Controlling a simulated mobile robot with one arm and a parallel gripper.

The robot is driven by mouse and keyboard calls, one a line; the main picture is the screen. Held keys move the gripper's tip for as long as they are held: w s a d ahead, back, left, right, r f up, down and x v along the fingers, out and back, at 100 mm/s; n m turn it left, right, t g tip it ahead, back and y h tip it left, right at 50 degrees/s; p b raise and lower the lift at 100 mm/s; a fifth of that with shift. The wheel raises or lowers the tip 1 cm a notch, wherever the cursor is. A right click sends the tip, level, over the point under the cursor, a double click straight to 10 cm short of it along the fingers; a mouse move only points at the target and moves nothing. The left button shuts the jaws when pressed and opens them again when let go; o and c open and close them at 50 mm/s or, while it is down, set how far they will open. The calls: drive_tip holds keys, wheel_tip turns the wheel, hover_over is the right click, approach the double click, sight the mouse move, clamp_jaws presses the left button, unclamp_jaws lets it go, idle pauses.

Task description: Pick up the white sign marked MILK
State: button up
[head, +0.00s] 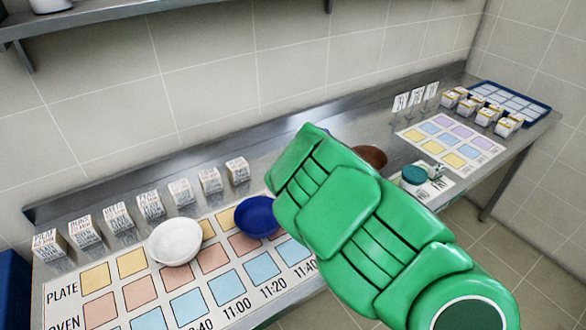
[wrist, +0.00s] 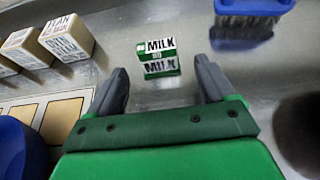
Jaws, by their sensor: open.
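The white sign marked MILK (wrist: 160,45) stands on the steel counter in the wrist view, with green at its foot. My gripper (wrist: 160,77) is open and empty. Its two dark fingers are spread to the left and right, and the sign is ahead of them, roughly centred in the gap and apart from both. In the head view my green arm covers this part of the counter, so I cannot make out the MILK sign or the fingertips there.
Printed boxes (wrist: 64,40) stand left of the sign. A blue brush (wrist: 252,8) is at the upper right, and a dark round shape fills the right edge. The head view shows a white bowl (head: 175,242), blue bowl (head: 259,216), brown bowl (head: 371,156) and small white signs (head: 416,97).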

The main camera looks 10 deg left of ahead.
drive_tip(key=shift+x, duration=2.75)
drive_tip(key=shift+a+r, duration=0.15)
drive_tip(key=shift+c, duration=0.3)
drive_tip(key=shift+s, duration=0.1)
drive_tip(key=c, duration=1)
